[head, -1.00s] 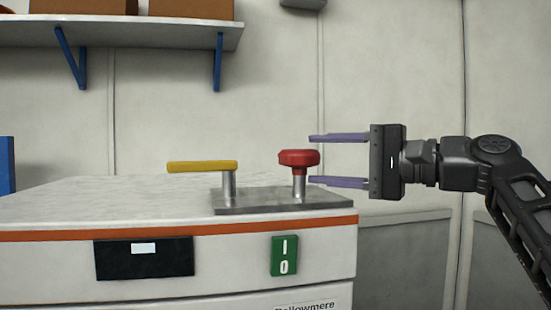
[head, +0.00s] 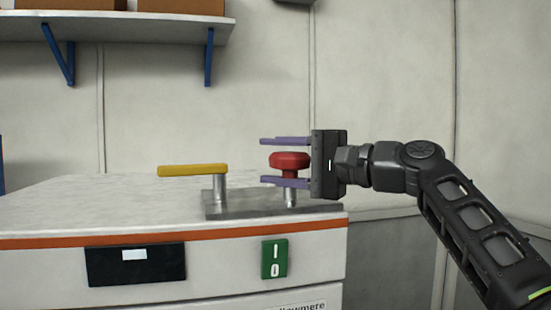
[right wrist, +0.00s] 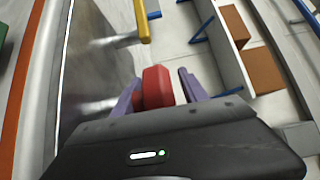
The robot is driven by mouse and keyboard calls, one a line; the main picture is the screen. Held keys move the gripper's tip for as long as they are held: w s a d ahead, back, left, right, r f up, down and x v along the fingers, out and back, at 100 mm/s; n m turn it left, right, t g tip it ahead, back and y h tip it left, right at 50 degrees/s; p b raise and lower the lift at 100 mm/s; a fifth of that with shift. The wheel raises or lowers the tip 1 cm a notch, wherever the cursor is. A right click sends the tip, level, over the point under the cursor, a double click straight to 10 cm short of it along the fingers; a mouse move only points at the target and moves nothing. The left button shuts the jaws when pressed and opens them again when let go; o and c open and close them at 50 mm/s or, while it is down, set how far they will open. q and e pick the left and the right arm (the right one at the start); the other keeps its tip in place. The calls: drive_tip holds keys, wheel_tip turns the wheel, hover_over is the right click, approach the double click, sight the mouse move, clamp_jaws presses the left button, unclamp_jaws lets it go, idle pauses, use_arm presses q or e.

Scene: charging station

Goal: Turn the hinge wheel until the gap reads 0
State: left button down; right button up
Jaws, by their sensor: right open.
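A red wheel (head: 290,160) stands on a short metal post on a grey plate (head: 230,208) on top of the white cabinet. My right gripper (head: 264,161) comes in from the right and is open. One purple finger is above the wheel in the head view and the other crosses in front of its post. In the right wrist view the red wheel (right wrist: 157,86) sits between the two fingers; I cannot tell whether they touch it. A black panel (head: 136,268) on the cabinet front has a small white display (head: 134,254), too small to read. My left gripper is not in view.
A yellow lever (head: 190,170) on a post stands on the same plate, left of the wheel. A green label (head: 275,258) marked I and 0 is on the cabinet front. A wall shelf (head: 120,28) holds boxes above. The cabinet top's left side is clear.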

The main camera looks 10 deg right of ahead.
drive_tip(key=shift+c, duration=0.5)
clamp_jaws()
